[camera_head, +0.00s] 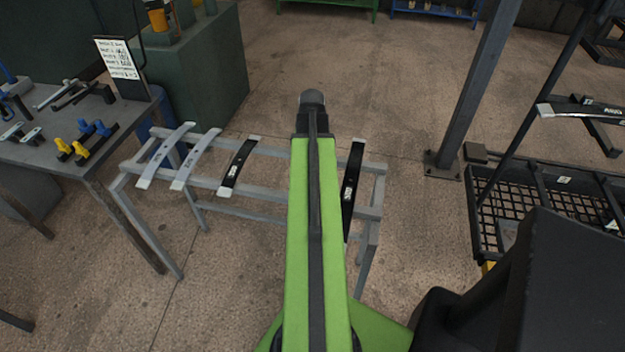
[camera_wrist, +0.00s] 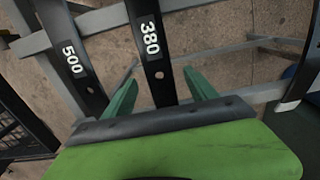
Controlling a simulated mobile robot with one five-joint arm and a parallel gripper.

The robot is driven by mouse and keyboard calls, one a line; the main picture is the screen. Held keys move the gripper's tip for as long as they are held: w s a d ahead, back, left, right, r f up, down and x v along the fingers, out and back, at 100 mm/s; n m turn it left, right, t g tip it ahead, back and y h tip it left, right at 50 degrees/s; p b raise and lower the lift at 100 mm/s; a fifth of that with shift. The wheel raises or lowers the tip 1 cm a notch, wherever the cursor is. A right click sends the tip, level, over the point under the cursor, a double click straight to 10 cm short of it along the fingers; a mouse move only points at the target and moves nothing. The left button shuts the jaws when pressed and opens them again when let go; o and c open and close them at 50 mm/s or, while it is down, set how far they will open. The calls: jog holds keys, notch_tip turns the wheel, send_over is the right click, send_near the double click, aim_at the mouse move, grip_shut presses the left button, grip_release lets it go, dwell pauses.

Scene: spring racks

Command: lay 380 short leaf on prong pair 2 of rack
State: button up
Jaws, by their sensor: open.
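In the wrist view a black leaf marked 380 (camera_wrist: 150,40) lies across the grey stand. My gripper (camera_wrist: 160,77) is open, with one green finger on each side of this leaf. I cannot tell whether the fingers touch it. A black leaf marked 500 (camera_wrist: 72,55) lies to its left. In the head view my green arm hides the 380 leaf and the gripper. The dark rack (camera_head: 530,90) stands at the right, its post carrying prongs (camera_head: 600,137) with a dark, white-tipped leaf (camera_head: 570,109) on them. Its lower parts are partly hidden.
The grey stand (camera_head: 374,214) also holds a short black leaf (camera_head: 238,167) and two pale leaves (camera_head: 165,155). A workbench (camera_head: 75,150) with tools is at the left. A steel column (camera_head: 470,90) stands between stand and rack, near a mesh basket (camera_head: 550,215).

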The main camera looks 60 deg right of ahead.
notch_tip(320, 180, down, 3)
jog(key=shift+r+b, duration=0.1)
jog(key=shift+b, duration=0.6)
jog(key=shift+r, duration=0.15)
grip_shut()
